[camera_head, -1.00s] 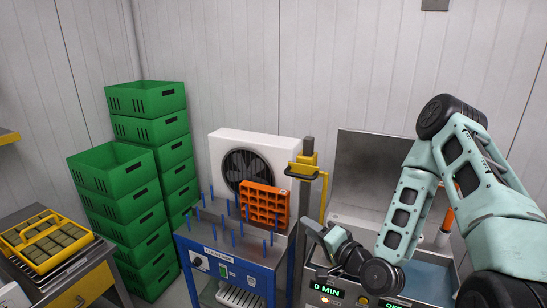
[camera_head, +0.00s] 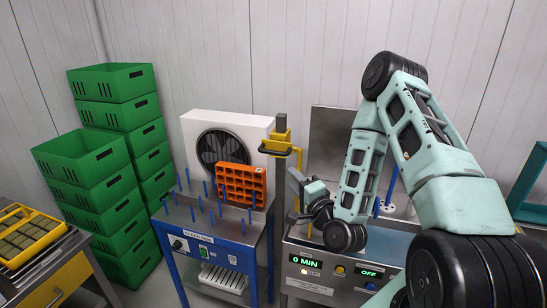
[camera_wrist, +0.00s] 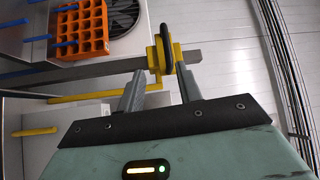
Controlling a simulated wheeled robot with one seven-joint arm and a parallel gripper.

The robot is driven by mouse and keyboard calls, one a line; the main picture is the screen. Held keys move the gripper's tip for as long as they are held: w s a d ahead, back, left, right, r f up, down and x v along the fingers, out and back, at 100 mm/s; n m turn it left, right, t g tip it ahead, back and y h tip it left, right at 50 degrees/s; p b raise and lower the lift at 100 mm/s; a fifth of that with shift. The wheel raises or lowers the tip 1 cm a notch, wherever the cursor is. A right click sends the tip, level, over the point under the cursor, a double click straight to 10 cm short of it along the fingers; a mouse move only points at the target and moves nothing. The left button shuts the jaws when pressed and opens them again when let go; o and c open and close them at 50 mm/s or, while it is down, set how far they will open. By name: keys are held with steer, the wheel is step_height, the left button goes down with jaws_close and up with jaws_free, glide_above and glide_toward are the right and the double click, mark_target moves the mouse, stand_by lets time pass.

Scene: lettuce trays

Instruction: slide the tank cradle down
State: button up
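The tank cradle (camera_head: 278,143) is a yellow carriage with a dark handle, high on a grey upright post (camera_head: 280,190). A yellow bar hangs down from it on the right. My gripper (camera_head: 295,180) is just below and to the right of the cradle in the head view. In the wrist view my gripper (camera_wrist: 160,75) has its two grey fingers spread, with the yellow cradle (camera_wrist: 155,57) and its handle just beyond and between the fingertips. I cannot tell whether a finger touches it.
The steel tank unit (camera_head: 312,262) stands below, showing "0 MIN" and "OFF". Left of the post is a blue-framed pegged table (camera_head: 215,240) with an orange grid tray (camera_head: 240,184) and a white fan box (camera_head: 262,130). Green crates (camera_head: 85,165) stack farther left.

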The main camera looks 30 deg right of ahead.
mark_target(275, 154)
steer(key=w+b, duration=0.1)
steer(key=b, duration=0.2)
steer(key=w+b, duration=0.2)
steer(key=b, duration=0.1)
steer(key=w+r+b, duration=0.1)
steer(key=b, duration=0.2)
steer(key=shift+w+d, duration=0.2)
steer(key=shift+d, duration=0.05)
steer(key=w+p, duration=0.1)
steer(key=w, duration=0.1)
steer(key=w+r+p, duration=0.1)
steer(key=w, duration=0.2)
steer(key=w+d+p, duration=0.1)
steer(key=w, duration=0.1)
steer(key=shift+w+r+p, duration=0.3)
steer(key=shift+r+p, duration=0.05)
steer(key=shift+p, duration=0.05)
steer(key=shift+w, duration=0.5)
jaws_close()
